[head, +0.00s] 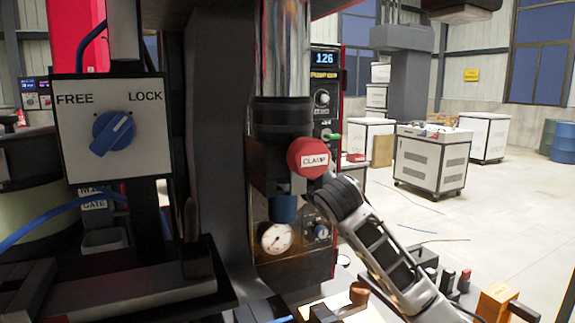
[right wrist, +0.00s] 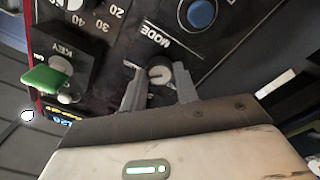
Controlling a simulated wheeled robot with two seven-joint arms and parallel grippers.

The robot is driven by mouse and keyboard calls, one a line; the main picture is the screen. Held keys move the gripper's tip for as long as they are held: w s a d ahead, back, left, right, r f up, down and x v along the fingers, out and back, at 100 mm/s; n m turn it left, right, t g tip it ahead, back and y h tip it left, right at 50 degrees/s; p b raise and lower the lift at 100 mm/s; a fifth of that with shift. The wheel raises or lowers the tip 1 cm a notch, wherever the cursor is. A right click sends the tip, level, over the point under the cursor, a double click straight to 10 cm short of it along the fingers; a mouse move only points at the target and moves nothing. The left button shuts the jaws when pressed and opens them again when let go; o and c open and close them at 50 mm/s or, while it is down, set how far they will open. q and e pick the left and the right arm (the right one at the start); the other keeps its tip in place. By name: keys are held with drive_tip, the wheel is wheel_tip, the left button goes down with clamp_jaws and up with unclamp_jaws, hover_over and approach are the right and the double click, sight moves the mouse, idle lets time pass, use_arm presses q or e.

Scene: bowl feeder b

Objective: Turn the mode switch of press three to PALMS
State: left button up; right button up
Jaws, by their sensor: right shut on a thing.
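The mode switch (right wrist: 159,73) is a small round dark knob with a pale mark, beside the printed word MODE on a black panel, in the right wrist view. My right gripper (right wrist: 160,82) has one finger on each side of it and is shut on it. The position labels around the knob are mostly hidden by the fingers, so its setting cannot be read. In the head view my right arm reaches in from the lower right, and its gripper and the mode switch are hidden behind the red CLAMP knob (head: 308,158). My left gripper is not in view.
A green key (right wrist: 46,79) in the KEY switch and a blue button (right wrist: 201,13) sit close to the mode switch. In the head view a blue FREE/LOCK knob (head: 113,133) and a thick column stand in front. White cabinets (head: 431,160) stand on the open floor at right.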

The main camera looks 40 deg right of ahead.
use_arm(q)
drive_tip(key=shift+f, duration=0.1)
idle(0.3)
use_arm(e)
drive_tip(key=o, duration=1)
use_arm(q)
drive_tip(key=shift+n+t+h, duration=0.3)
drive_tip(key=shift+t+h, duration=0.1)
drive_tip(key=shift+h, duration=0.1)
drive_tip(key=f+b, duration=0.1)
drive_tip(key=b, duration=0.2)
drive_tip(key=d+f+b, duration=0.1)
drive_tip(key=b, duration=0.3)
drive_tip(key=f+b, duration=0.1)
drive_tip(key=b, duration=0.2)
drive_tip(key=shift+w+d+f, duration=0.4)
use_arm(e)
drive_tip(key=v, duration=1.6)
drive_tip(key=shift+d, duration=0.1)
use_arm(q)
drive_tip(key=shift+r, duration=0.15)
